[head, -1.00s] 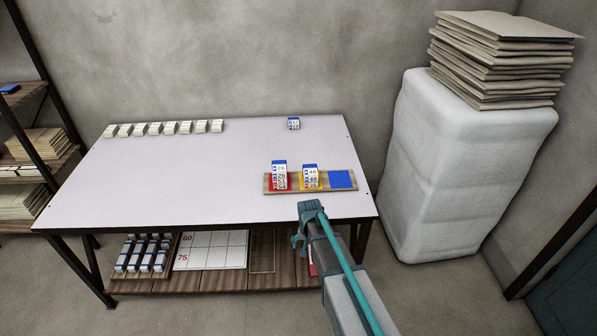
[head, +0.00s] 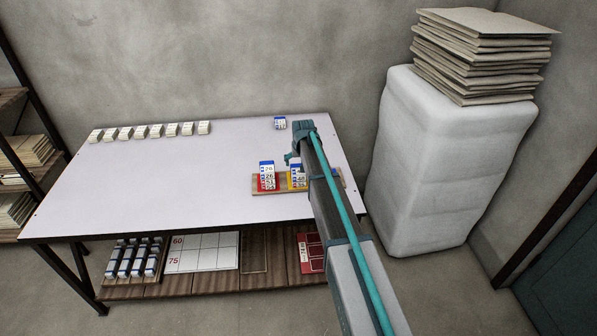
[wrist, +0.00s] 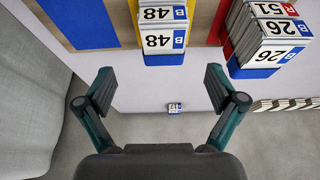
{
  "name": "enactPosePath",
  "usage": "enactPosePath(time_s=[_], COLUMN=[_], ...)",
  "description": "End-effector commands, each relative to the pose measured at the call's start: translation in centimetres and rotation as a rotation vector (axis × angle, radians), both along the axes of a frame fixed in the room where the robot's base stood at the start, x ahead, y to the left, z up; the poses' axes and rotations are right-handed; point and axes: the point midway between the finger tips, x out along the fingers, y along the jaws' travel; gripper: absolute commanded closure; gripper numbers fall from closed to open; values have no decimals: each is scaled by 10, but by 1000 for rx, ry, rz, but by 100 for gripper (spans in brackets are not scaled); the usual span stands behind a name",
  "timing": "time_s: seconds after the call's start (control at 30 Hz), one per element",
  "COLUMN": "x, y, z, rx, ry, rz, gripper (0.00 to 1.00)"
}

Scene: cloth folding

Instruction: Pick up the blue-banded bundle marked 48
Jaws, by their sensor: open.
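Bundles marked 48 (wrist: 163,40) stand on a yellow section of the wooden tray, the front one with a blue band at its end. In the head view the yellow stack (head: 297,177) is partly hidden behind my arm. My gripper (wrist: 160,88) is open and empty, with its fingers spread to either side of the 48 stack's line in the wrist view and apart from it. In the head view it hangs over the table near the tray.
Beside it, a stack marked 26 (wrist: 272,45) stands on red. A blue square (wrist: 75,20) of the tray is empty. A lone small bundle (head: 280,122) sits at the table's back, and several white bundles (head: 155,131) line the back left. The table's middle is clear.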

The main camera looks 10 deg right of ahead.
Motion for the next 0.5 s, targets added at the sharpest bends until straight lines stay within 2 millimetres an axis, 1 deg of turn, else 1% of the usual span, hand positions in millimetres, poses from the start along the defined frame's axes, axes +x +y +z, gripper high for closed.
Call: enactPosePath(time_s=[0.1,0.37,0.5], x=[6,12,21], y=[0,2,4], z=[-12,-26,-40], rx=[0,1,1], ry=[1,3,4], rz=[-1,-1,-1], gripper=[6,6,6])
